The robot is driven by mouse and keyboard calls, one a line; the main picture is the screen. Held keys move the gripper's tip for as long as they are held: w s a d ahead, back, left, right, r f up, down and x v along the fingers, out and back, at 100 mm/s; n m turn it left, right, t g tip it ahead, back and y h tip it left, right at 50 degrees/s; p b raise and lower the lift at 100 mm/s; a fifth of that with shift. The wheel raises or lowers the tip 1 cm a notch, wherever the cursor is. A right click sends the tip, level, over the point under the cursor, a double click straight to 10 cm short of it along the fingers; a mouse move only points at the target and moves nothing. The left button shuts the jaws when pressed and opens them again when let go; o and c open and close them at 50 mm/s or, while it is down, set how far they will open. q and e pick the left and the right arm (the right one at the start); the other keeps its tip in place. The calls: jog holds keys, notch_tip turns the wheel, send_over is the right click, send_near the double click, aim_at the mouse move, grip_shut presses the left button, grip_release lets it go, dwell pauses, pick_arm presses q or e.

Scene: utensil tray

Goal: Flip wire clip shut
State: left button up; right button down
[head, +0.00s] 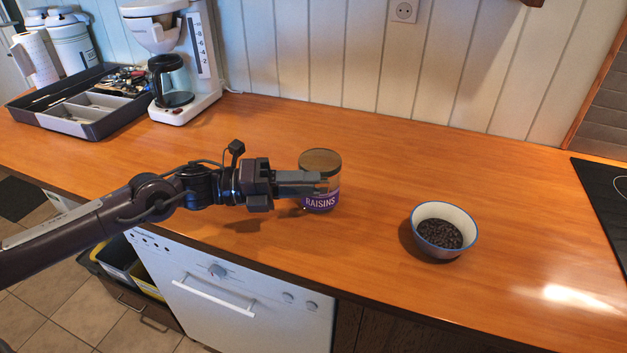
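A glass jar with a purple label reading RAISINS (321,203) stands upright on the wooden counter. Its round brown lid (320,161) sits on top and looks level. My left gripper (322,183) reaches in from the left, with its fingers at the jar's front, just below the lid and above the label. The fingers overlap the jar in this view; I cannot tell whether they touch it or whether they are parted. The wire clip is too small or hidden behind the fingers to make out. My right gripper is not in view.
A white bowl with a blue rim (416,227) holds small dark pieces, right of the jar. A coffee maker (200,60) and a grey utensil tray (80,128) stand at the back left. A black hob (604,195) is at the right edge. The counter between jar and bowl is clear.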

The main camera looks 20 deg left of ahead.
pick_arm(q)
jog(key=shift+x, duration=0.85)
grip_shut()
jog(key=shift+w+a+r+n, duration=0.1)
jog(key=shift+w+n, duration=0.1)
jog(key=shift+n, duration=0.4)
jog(key=shift+w+a+r+n, duration=0.1)
jog(key=shift+w+n, duration=0.1)
jog(key=shift+n, duration=0.4)
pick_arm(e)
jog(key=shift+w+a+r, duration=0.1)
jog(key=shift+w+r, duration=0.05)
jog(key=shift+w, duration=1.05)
pick_arm(q)
grip_release()
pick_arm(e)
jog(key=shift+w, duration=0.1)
